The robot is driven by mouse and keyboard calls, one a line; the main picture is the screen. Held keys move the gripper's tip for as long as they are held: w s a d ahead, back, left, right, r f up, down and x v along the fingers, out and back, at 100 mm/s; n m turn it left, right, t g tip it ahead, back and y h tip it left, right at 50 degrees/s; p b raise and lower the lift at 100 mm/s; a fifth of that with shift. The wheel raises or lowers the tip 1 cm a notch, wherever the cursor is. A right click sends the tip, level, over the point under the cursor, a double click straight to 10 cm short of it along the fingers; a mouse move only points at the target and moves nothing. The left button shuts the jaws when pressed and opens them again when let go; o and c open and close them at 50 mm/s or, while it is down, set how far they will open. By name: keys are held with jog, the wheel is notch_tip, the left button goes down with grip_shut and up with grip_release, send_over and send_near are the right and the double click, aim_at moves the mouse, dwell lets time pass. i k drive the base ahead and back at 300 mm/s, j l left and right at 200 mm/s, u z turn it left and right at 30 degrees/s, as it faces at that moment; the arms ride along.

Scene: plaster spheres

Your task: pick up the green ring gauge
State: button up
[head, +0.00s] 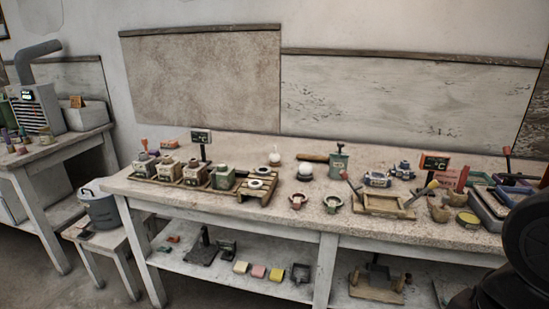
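Two small ring-shaped pieces stand near the front edge of the long workbench (240,212), a little right of its middle. The right one looks green with reddish parts and seems to be the green ring gauge (332,209). The left one is a reddish ring piece (297,206), set slightly apart from it. Both are small, so their exact colours are hard to tell. Nothing covers the green ring. My gripper is not in view; only a black part of my arm shows at the lower right edge.
A wooden frame (383,211) lies just right of the green ring. A white ball on a dark stand (305,178) and a green canister (339,164) stand behind. A wooden rack (268,192) and several small pots are to the left. The bench front by the rings is clear.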

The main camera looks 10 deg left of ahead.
aim_at(332, 206)
jog(key=i+j+z, duration=0.1)
jog(key=j, duration=0.25)
jog(key=i+j+z, duration=0.1)
jog(key=i+j, duration=0.2)
jog(key=i+j+z, duration=0.1)
jog(key=j, duration=0.35)
jog(key=i+j+z, duration=0.1)
jog(key=j, duration=0.25)
jog(key=i+j+z, duration=0.1)
jog(key=i+j, duration=0.15)
jog(key=j, duration=0.15)
jog(key=i+j+z, duration=0.1)
jog(key=j, duration=0.3)
